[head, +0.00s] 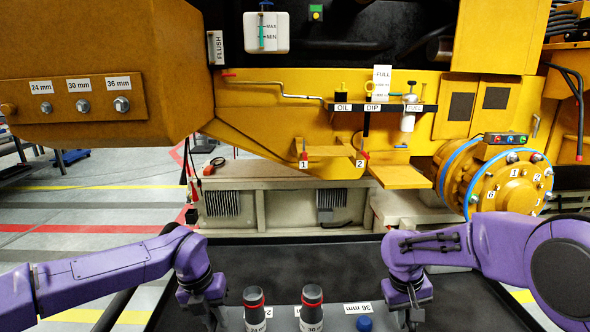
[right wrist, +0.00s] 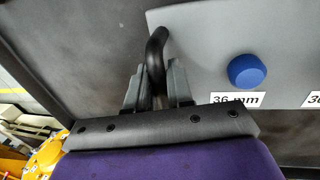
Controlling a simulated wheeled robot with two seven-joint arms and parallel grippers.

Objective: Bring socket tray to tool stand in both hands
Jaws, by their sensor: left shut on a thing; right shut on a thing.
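The pale grey socket tray (head: 283,322) is low in the head view, cut off by the bottom edge. Two dark sockets with red bands, a left one (head: 254,303) and a right one (head: 312,303), stand upright on it. A blue round piece (head: 364,324) is by the 36 mm label. My left gripper (head: 207,314) is at the tray's left end, shut; its fingertips are partly hidden. My right gripper (right wrist: 158,85) is shut on the tray's black handle (right wrist: 156,50) in the right wrist view. I cannot make out which thing is the tool stand.
A dark flat surface (head: 300,258) lies around and beyond the tray. Behind it stands a large yellow machine (head: 270,110) with labelled bolts, and a wheel hub (head: 505,185) at the right. Marked open floor (head: 80,215) shows at the left.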

